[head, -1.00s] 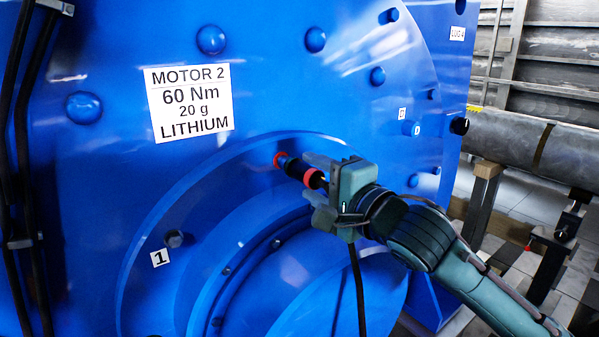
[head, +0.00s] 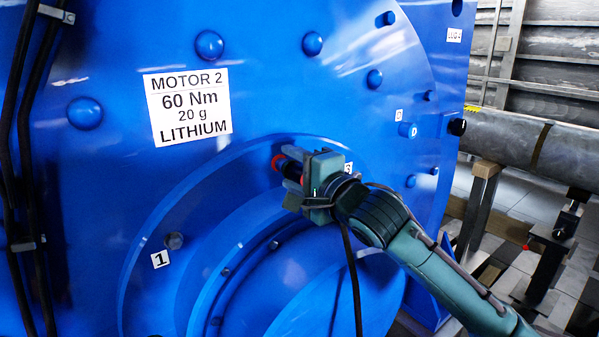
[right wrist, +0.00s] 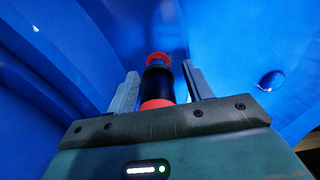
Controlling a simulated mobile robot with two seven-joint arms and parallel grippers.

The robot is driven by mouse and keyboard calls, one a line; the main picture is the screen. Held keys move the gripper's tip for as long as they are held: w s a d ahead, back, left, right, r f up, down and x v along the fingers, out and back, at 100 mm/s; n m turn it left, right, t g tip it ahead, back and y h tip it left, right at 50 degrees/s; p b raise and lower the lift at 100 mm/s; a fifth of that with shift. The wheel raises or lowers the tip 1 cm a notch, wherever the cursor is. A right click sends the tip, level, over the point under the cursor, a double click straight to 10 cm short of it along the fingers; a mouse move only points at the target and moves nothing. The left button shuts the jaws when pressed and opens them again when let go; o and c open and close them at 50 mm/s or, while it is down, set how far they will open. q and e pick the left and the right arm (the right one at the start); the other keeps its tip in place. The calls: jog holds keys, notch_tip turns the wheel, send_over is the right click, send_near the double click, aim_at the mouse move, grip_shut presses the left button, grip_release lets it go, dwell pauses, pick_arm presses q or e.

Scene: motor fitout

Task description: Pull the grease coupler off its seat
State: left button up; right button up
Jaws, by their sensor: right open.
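The grease coupler (head: 290,169) is a black cylinder with red ends, seated on the blue motor face below the Motor 2 label. In the head view the gripper body hides the coupler's near end. My left gripper is not in view.
The blue motor (head: 110,200) fills most of the head view, with several round bolts and a raised ring. Black cables (head: 18,170) run down the left. A grey pipe (head: 510,138) on stands lies at the right. A dark cable hangs from my right gripper.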

jog(key=shift+w+f+p, duration=0.1)
jog(key=shift+f+p, duration=0.1)
jog(key=shift+p, duration=0.3)
dwell(0.9)
grip_shut()
dwell(0.4)
jog(key=shift+s+f, duration=0.2)
jog(key=shift+f, duration=0.05)
jog(key=shift+s, duration=0.1)
jog(key=shift+v, duration=2.45)
jog(key=shift+d+r, duration=0.15)
jog(key=shift+d, duration=0.05)
